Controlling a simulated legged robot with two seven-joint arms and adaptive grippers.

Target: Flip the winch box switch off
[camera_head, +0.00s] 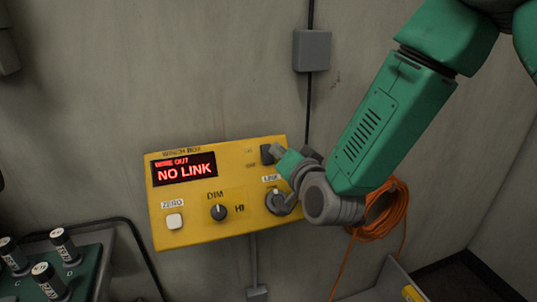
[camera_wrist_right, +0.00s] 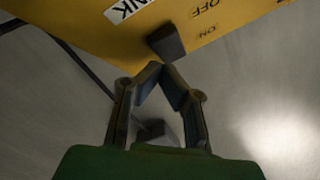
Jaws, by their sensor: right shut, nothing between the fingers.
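The yellow winch box (camera_head: 190,235) is on the wall, its red display (camera_head: 184,169) reading "WIRE OUT" and "NO LINK". Its dark switch (camera_head: 266,154) is at the upper right, beside small ON and OFF labels. In the wrist view the switch (camera_wrist_right: 167,42) sticks out just beyond my right fingertips (camera_wrist_right: 161,66), lying nearer the ON label than OFF. My right gripper (camera_head: 278,157) is shut and empty, close against the switch; I cannot tell whether they touch. My left gripper is out of view.
The box also has a ZERO button (camera_head: 174,221), a DIM–HI knob (camera_head: 219,212) and a LINK knob (camera_head: 278,202) below my wrist. Orange cable (camera_head: 384,213) hangs at the right. A grey junction box (camera_head: 312,50) is above. Several labelled cylinders (camera_head: 63,244) stand lower left.

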